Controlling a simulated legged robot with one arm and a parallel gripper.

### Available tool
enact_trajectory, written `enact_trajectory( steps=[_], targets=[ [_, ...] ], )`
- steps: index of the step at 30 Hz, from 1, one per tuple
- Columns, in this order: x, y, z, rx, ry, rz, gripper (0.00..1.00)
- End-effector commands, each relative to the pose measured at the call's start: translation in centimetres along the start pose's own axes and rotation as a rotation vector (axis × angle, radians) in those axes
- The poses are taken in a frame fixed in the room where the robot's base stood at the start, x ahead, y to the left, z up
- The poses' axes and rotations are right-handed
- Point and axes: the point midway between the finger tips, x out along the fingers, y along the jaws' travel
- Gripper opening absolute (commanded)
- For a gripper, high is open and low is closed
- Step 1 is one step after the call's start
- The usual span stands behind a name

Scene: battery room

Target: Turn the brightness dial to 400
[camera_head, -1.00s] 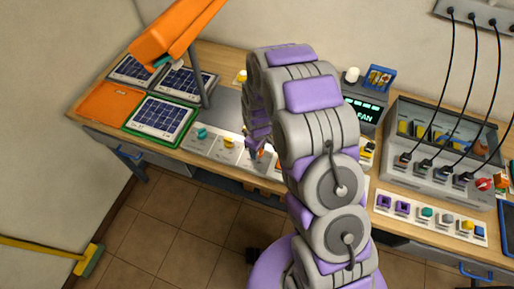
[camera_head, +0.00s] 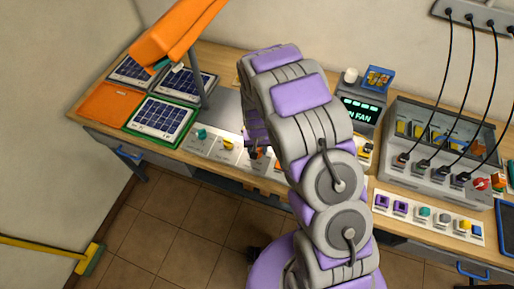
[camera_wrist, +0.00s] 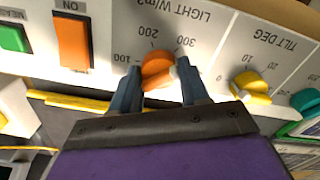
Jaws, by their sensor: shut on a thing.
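The brightness dial is an orange knob (camera_wrist: 157,66) under the label "LIGHT W/m2" on a pale panel, with the marks 100, 200 and 300 readable around it in the wrist view. The 400 mark cannot be made out. My gripper (camera_wrist: 161,77) has one finger on each side of the knob and is shut on it. Which mark the knob points to is not clear. In the head view my arm hides most of this part of the panel.
A yellow "TILT DEG" dial (camera_wrist: 250,84) sits right of the knob, and an orange "ON" switch (camera_wrist: 73,42) sits left. In the head view, solar panels (camera_head: 160,117) and an orange lamp (camera_head: 172,38) are at left. A lit display (camera_head: 360,111) stands behind my arm.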

Motion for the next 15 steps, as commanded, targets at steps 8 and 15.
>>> enact_trajectory(
  steps=[8, 15],
  targets=[
    [-0.21, -0.11, -0.20, 0.261, 0.006, -0.001, 0.15],
    [-0.19, -0.09, -0.17, 0.479, 0.005, -0.001, 0.15]
  ],
)
